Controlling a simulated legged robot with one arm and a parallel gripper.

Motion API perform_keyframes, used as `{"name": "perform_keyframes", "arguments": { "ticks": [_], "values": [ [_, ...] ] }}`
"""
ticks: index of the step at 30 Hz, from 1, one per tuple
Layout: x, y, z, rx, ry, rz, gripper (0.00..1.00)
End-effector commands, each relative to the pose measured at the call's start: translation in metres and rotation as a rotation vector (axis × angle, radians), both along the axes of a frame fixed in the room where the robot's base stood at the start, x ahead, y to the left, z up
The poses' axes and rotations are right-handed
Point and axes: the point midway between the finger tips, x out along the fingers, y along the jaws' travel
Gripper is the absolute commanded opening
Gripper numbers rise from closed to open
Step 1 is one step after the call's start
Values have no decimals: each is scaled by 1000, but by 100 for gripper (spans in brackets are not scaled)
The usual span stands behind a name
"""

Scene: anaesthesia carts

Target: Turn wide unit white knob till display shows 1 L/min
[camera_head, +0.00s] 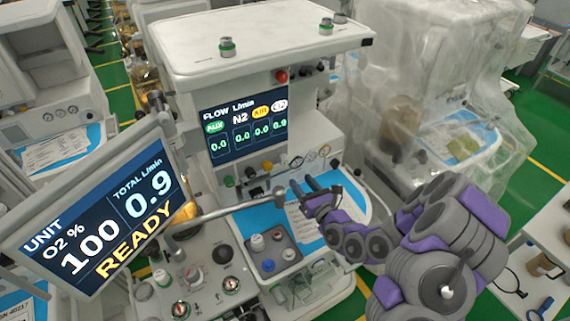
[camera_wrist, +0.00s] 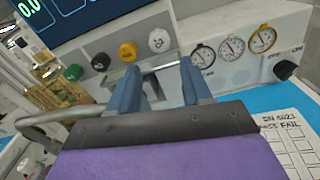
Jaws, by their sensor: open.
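The wide unit's white knob (camera_wrist: 159,40) is at the right end of a row of knobs in the wrist view. My gripper (camera_wrist: 160,78) is open below and in front of it, its blue fingers apart and empty. In the head view my gripper (camera_head: 303,185) is in front of the wide unit's panel; I cannot make out the white knob clearly there. The flow display (camera_head: 243,118) reads 0.0, 0.0, 0.0 and 0.9. The tilted unit screen (camera_head: 97,215) reads O2 100 %, TOTAL 0.9 L/min and READY.
Yellow (camera_wrist: 127,51), dark (camera_wrist: 101,62) and green (camera_wrist: 73,72) knobs sit left of the white one. Gauges (camera_wrist: 232,48) are to its right. A grey rail (camera_head: 228,211) passes below the panel. A plastic-covered cart (camera_head: 430,100) stands at the right.

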Motion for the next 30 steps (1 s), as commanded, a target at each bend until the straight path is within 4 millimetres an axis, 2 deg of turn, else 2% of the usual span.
{"name": "perform_keyframes", "arguments": {
  "ticks": [19, 24, 30],
  "values": [
    [79, 53, 0, -4, -6, 3, 48],
    [90, 61, -1, -2, -2, 1, 48],
    [94, 64, 1, -1, -2, 0, 48]
  ]
}}
